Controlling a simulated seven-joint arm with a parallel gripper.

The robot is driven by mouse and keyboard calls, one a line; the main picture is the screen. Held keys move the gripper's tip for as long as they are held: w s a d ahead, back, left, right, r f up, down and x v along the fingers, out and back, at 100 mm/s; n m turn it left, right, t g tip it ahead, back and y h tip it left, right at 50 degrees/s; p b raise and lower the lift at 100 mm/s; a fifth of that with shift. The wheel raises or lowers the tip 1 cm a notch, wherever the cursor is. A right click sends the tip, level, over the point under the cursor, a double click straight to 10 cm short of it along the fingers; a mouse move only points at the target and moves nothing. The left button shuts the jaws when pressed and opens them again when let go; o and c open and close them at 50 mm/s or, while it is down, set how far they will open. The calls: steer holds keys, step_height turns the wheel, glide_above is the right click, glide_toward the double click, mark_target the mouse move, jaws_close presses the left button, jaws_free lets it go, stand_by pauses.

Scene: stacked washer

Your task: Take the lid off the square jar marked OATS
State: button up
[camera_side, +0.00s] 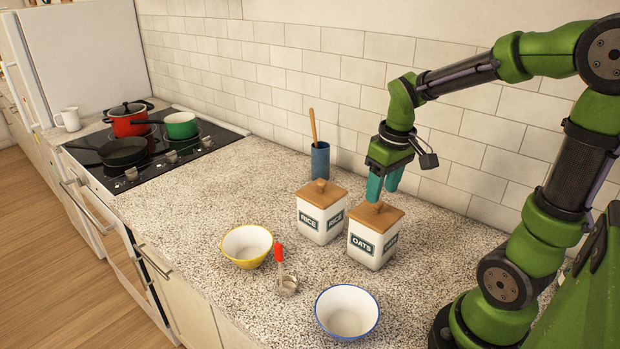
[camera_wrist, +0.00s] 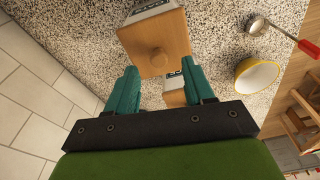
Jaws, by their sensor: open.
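The square white jar marked OATS (camera_side: 370,246) stands upright on the counter with its wooden lid (camera_side: 385,219) on. The lid also shows in the wrist view (camera_wrist: 150,38), with its round knob (camera_wrist: 158,58). My gripper (camera_side: 382,193) is open and empty, fingers pointing down just over the lid. In the wrist view the knob lies across the gap between the teal fingertips (camera_wrist: 159,68), with space on both sides. A finger partly covers the knob in the side view, and I cannot tell whether the tips reach down to it.
A matching RICE jar (camera_side: 318,220) stands close beside the OATS jar. A yellow-rimmed bowl (camera_side: 247,245), a red-handled ladle (camera_side: 279,257) and a blue-rimmed bowl (camera_side: 347,311) lie in front. A blue utensil pot (camera_side: 320,160) stands by the tiled wall.

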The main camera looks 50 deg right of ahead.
mark_target(377, 209)
steer(key=f, duration=0.4)
steer(key=shift+w+d+f, duration=0.2)
steer(key=shift+w+f, duration=0.05)
steer(key=shift+w, duration=0.1)
steer(key=shift+c, duration=0.2)
jaws_close()
